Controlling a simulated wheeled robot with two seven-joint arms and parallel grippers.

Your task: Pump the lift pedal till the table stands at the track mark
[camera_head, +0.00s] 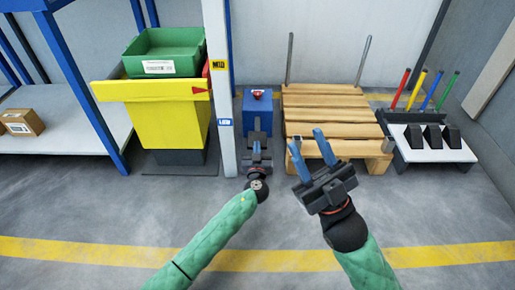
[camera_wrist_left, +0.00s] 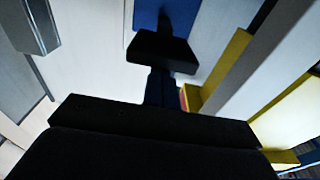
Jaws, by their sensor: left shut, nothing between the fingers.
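The yellow lift table (camera_head: 155,115) stands at the left, with a red pointer (camera_head: 201,91) on its right side. The pale post (camera_head: 215,30) beside it carries a yellow mark (camera_head: 218,65) and a lower blue mark (camera_head: 224,122); their lettering is too small to read surely. The pointer stands between them in height. A blue box (camera_head: 258,104) is right of the post. A black pedal (camera_wrist_left: 163,48) projects from it in the left wrist view. My left gripper (camera_head: 257,146) is shut and empty at the pedal; contact is unclear. My right gripper (camera_head: 311,146) is open and empty.
A green bin (camera_head: 165,45) sits on the lift table. A wooden pallet (camera_head: 328,108) with upright posts is right of the blue box. A rack with coloured rods and black blocks (camera_head: 432,138) stands at the far right. The foreground floor is clear.

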